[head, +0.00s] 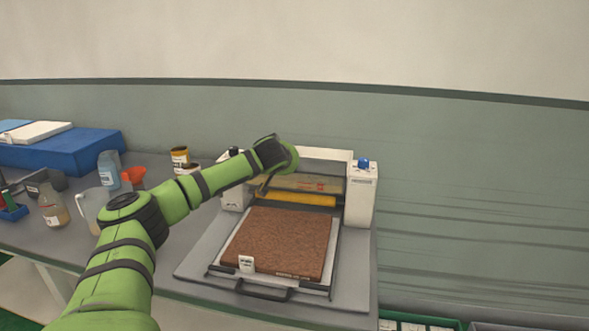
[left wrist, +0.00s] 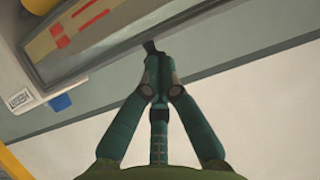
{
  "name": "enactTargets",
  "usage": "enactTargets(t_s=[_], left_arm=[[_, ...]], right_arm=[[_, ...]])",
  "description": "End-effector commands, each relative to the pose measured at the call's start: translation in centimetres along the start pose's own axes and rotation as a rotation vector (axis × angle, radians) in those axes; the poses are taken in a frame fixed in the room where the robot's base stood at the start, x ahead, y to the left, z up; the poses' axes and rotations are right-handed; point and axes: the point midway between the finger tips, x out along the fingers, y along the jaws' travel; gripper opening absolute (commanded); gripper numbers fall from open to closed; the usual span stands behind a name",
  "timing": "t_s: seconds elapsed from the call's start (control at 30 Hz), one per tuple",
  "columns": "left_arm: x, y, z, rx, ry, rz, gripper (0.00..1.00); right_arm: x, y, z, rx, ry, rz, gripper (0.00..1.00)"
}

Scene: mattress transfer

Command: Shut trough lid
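The trough (head: 300,183) lies across the machine between two white posts, behind a yellow roller (head: 300,199). Its brown surface with red marks is uncovered and also shows in the left wrist view (left wrist: 88,22). A pale upright panel (head: 325,155), which looks like the raised lid, stands behind it. My left gripper (left wrist: 152,47) has its fingers drawn together, with nothing visible between them. Its tips are near the trough's edge; I cannot tell whether they touch. In the head view my wrist is over the left rear of the trough and hides part of it. My right gripper is not in view.
The right post (head: 360,192) has a blue knob (head: 363,163). A brown slab (head: 280,240) lies on a tray with a front handle (head: 262,291). Jugs, bottles and jars crowd the bench at left, near a blue box (head: 65,150). The space above the slab is clear.

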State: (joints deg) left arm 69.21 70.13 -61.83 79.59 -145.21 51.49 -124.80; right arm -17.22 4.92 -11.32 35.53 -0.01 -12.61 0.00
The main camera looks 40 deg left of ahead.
Motion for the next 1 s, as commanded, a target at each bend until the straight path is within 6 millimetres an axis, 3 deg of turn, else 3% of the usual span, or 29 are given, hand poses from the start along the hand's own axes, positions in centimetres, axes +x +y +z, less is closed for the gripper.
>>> enactTargets(t_s=[0.03,0.17,0.7,0.87,1.0], left_arm=[[0.5,-0.3,1.0,0.004,0.002,-0.007,0.0],[0.6,-0.5,0.9,0.002,0.021,-0.005,0.0],[0.6,-0.6,0.8,0.004,0.027,-0.007,0.0],[-0.1,-0.7,-0.5,0.003,0.029,-0.007,0.0],[-1.6,-0.9,-3.1,0.002,0.038,-0.005,0.0]], right_arm=[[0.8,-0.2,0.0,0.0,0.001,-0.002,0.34],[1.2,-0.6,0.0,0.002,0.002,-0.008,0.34],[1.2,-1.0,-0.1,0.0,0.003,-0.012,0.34],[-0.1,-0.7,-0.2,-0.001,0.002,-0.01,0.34],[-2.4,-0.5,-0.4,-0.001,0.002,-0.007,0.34]])
